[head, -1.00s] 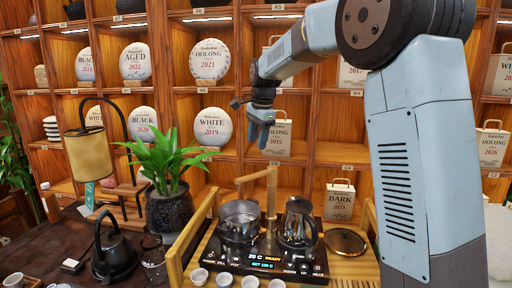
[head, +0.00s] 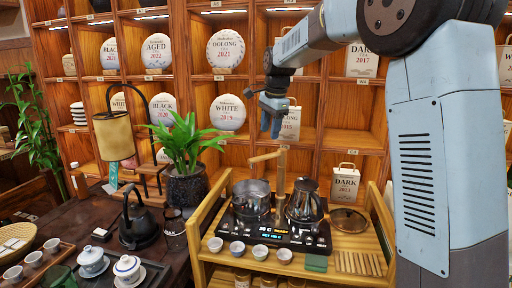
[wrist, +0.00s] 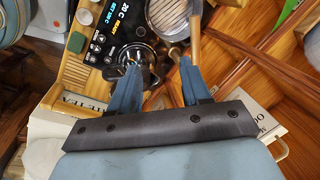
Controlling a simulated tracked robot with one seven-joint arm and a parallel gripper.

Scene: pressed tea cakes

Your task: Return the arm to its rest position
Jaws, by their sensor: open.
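My gripper (head: 271,124) hangs in front of the shelves in the head view, its fingers pointing down. In the wrist view my gripper (wrist: 156,75) has its two blue fingers apart, with nothing held between them. My blue-grey arm reaches in from the right side of the head view, bent at a dark joint. Below the gripper, a wooden tea cart (head: 205,222) holds a steel pot (head: 251,197) and a steel kettle (head: 305,201) on a black heating panel. The fingers look clear of them.
Wooden shelves (head: 203,113) with round tea cakes and boxed teas stand close behind the gripper. A potted plant (head: 187,188), a lamp (head: 115,136) and a black kettle (head: 137,222) stand on the dark table at left. Several cups line the cart's front.

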